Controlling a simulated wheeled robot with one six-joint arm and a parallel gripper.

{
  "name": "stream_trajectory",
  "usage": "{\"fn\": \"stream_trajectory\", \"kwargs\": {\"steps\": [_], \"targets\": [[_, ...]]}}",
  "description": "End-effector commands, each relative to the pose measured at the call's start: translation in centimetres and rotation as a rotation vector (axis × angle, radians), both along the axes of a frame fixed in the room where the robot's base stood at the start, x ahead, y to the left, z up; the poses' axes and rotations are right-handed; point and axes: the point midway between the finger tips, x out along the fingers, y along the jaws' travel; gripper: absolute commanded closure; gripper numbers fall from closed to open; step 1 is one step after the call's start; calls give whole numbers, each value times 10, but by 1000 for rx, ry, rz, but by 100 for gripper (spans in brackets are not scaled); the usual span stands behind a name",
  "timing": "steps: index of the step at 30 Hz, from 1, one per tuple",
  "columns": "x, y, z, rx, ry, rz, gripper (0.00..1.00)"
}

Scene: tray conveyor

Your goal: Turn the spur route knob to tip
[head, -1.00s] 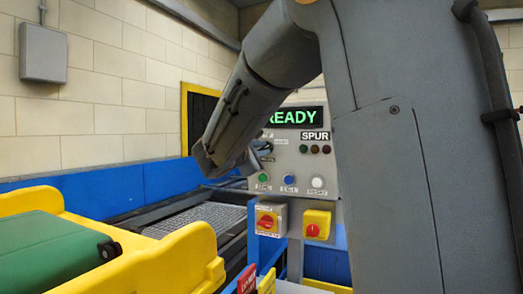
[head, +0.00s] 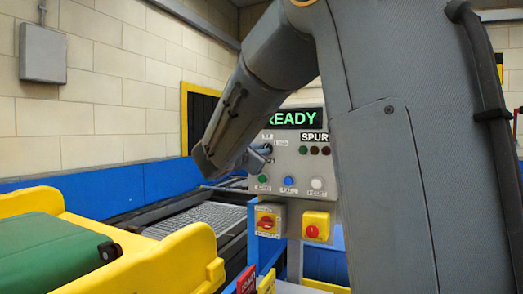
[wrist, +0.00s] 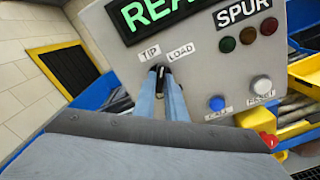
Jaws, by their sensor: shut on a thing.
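The spur route knob (wrist: 160,70) is a small black knob on the grey control panel (wrist: 200,70), between the TIP and LOAD labels. My gripper (wrist: 164,80) has two blue-grey fingers reaching up to the panel, shut on the knob. The fingers cover most of the knob, so which label it points to cannot be told. In the head view the panel (head: 299,163) stands beyond my arm, which hides part of the knob area. The display reads READY, with SPUR beneath it.
Below the knob are green (head: 263,180), blue (head: 289,182) and white (head: 317,184) buttons. A mesh conveyor (head: 205,218) and a yellow-sided green belt (head: 50,250) lie to the left.

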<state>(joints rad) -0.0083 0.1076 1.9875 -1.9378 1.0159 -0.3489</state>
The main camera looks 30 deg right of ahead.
Motion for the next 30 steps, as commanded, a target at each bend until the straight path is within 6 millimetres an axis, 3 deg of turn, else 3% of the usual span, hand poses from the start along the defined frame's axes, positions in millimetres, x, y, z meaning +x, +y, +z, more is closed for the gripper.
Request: {"fn": "stream_trajectory", "kwargs": {"steps": [15, 30], "targets": [[-1, 0, 0, -267, 346, -1, 100], [-1, -1, -1, -370, 476, 0, 100]]}}
